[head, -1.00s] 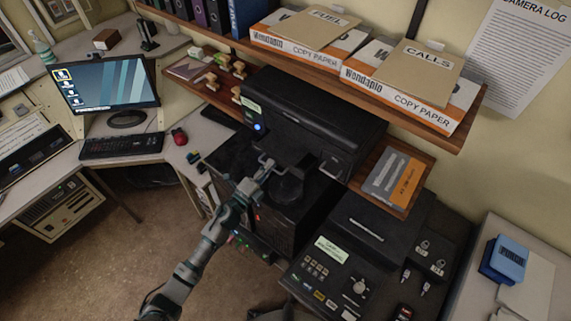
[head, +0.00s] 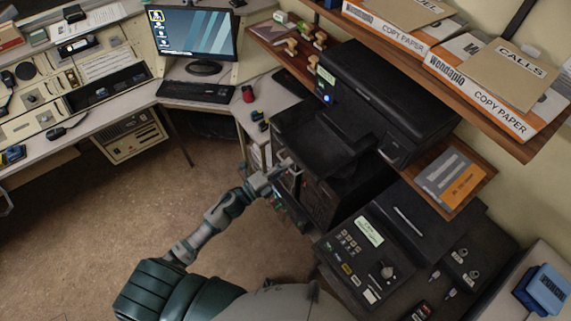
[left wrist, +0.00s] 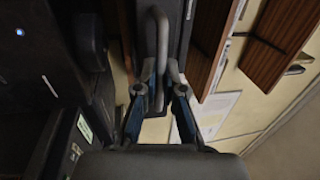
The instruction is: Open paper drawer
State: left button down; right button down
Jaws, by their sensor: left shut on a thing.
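The black printer (head: 375,95), with a blue light on its front, stands on a dark cabinet (head: 322,205). My left gripper (head: 281,171) is at the front of the unit, below the printer's black tray (head: 330,142). In the left wrist view my left gripper (left wrist: 158,95) is shut on a dark bar handle (left wrist: 157,30) that runs between its fingers. The handle's mount and the paper drawer's edges are too dark to make out, so I cannot tell how far the drawer is out. My right gripper is not in view.
A console with keys and a knob (head: 362,255) stands right of the cabinet. A wooden shelf (head: 430,195) sticks out beside the printer. A desk with a monitor (head: 192,32) and keyboard (head: 195,91) is behind. The brown floor (head: 95,220) on the left is clear.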

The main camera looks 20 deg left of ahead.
pick_arm(q)
jog(key=shift+d+f, duration=0.15)
jog(key=shift+d, duration=0.05)
jog(key=c, duration=1.6)
grip_release()
jog(key=shift+c, duration=0.2)
jog(key=shift+o, duration=0.4)
jog(key=shift+a, duration=0.2)
jog(key=v, duration=1.2)
jog(key=shift+a, duration=0.1)
